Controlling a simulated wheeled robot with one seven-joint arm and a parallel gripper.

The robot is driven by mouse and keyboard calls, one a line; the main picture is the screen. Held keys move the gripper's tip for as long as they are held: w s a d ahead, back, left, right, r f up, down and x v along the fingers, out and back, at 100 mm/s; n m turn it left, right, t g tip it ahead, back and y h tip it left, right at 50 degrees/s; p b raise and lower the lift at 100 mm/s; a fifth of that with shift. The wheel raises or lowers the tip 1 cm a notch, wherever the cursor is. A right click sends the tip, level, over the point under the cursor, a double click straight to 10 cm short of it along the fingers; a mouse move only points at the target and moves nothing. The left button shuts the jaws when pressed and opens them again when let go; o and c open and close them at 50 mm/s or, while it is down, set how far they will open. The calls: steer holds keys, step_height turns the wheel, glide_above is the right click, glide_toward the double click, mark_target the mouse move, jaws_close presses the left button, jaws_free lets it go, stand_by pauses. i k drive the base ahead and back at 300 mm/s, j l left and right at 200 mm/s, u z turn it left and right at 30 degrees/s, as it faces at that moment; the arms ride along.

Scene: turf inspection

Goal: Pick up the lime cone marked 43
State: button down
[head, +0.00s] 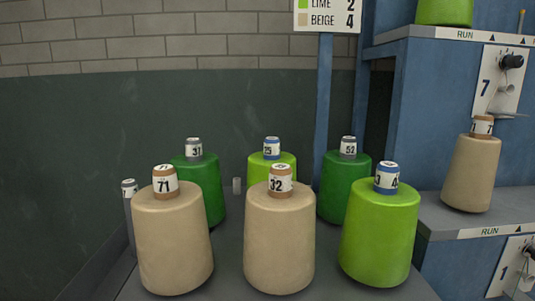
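A lime cone (379,235) stands upright at the front right of the grey surface. Its blue-ended tube (387,178) has a white label that shows "3" at the left and part of "4" at the right; the full number is not readable from here. A second lime cone (284,170), labelled 25, stands in the back row, partly hidden by a beige cone. My gripper is not in view.
Beige cones 71 (174,245) and 32 (279,245) stand in the front row. Dark green cones 31 (207,185) and 52 (345,185) stand behind. A blue machine (390,130) at right holds another beige cone (471,172). A blue post (324,100) rises behind.

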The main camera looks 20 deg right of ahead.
mark_target(376, 249)
steer(key=k+l+u, duration=0.1)
steer(key=l, duration=0.3)
steer(key=k+l+u, duration=0.1)
steer(key=l, duration=0.35)
steer(key=k+l+u, duration=0.1)
steer(key=l, duration=0.3)
steer(key=k+l+u, duration=0.1)
steer(key=l, duration=0.3)
steer(key=k+l+u, duration=0.1)
steer(key=l, duration=0.3)
steer(key=k, duration=0.1)
